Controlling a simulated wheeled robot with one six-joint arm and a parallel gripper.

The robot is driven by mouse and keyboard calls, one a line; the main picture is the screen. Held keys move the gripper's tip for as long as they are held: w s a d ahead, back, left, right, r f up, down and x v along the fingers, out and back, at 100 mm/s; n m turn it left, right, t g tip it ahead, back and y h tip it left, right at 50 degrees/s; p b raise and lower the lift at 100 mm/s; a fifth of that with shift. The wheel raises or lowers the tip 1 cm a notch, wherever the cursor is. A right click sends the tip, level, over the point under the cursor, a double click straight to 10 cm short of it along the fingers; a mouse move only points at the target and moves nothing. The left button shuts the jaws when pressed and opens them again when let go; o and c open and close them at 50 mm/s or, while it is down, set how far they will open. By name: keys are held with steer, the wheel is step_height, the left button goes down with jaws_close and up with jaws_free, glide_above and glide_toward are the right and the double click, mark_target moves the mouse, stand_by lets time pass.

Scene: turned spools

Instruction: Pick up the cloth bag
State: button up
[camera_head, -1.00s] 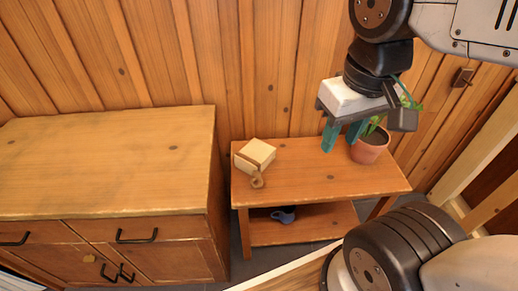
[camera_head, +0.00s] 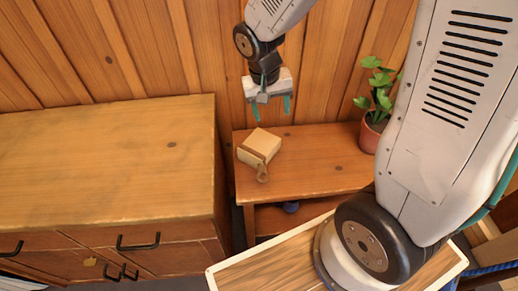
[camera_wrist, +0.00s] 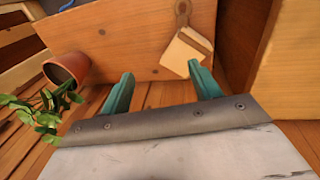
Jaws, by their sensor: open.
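A pale cream, boxy thing with a brown band and a brown loop at one end (camera_head: 261,144) lies on the small wooden table (camera_head: 315,165). It is the only thing I see that could be the cloth bag; I cannot tell if it is cloth. It also shows in the wrist view (camera_wrist: 182,55), near the right fingertip in the picture. My gripper (camera_head: 272,110) is open and empty, with teal fingers pointing down, above the table's back side and apart from the cream thing. Both fingers show in the wrist view (camera_wrist: 160,70).
A potted plant (camera_head: 371,137) stands on the table's right side. A taller wooden cabinet (camera_head: 105,150) stands close on the left. A plank wall (camera_head: 180,50) is right behind.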

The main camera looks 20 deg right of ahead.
steer(key=m, duration=0.1)
glide_above(259, 160)
steer(key=a, duration=0.1)
step_height(259, 160, down, 18)
steer(key=f, duration=0.1)
steer(key=shift+g, duration=0.4)
steer(key=f, duration=0.2)
steer(key=d+f, duration=0.1)
steer(key=f, duration=0.4)
steer(key=shift+d+f, duration=0.2)
steer(key=shift+f, duration=0.2)
steer(key=shift+s, duration=0.1)
jaws_close()
